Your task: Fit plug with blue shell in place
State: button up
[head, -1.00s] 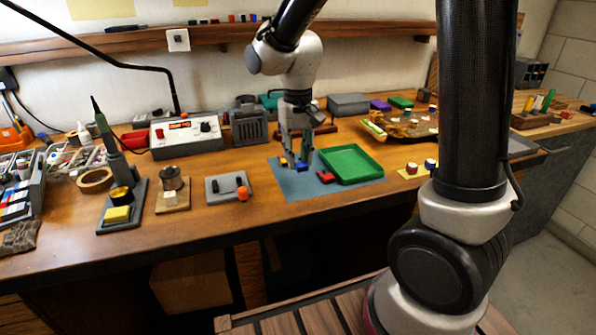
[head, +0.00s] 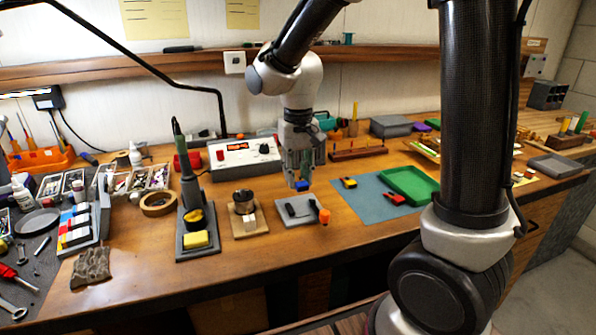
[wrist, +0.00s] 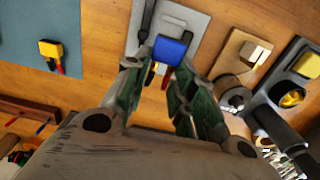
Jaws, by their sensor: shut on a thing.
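The plug with the blue shell (wrist: 171,49) is between the fingertips of my gripper (wrist: 160,64) in the wrist view, with red and dark leads trailing from it toward the palm. In the head view the blue plug (head: 302,185) shows at the fingertips of my gripper (head: 297,180). Whether the plug touches the plate I cannot tell. The plug's front end is hidden in both views.
A yellow plug (head: 349,182) and a red plug (head: 394,198) lie on the blue mat (head: 368,207) beside a green tray (head: 408,181). A spool stand (head: 249,223) and a soldering iron stand (head: 197,252) are left of the plate. A power unit (head: 246,153) stands behind.

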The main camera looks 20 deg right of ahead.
jog(key=shift+w+a+f, duration=0.1)
jog(key=shift+w+a, duration=0.05)
jog(key=shift+a, duration=0.1)
jog(key=shift+w+a+f, duration=0.1)
jog(key=shift+f, duration=1.9)
jog(key=shift+f, duration=0.45)
jog(key=o, duration=1.2)
jog(key=shift+o, duration=0.2)
jog(key=shift+r, duration=4.5)
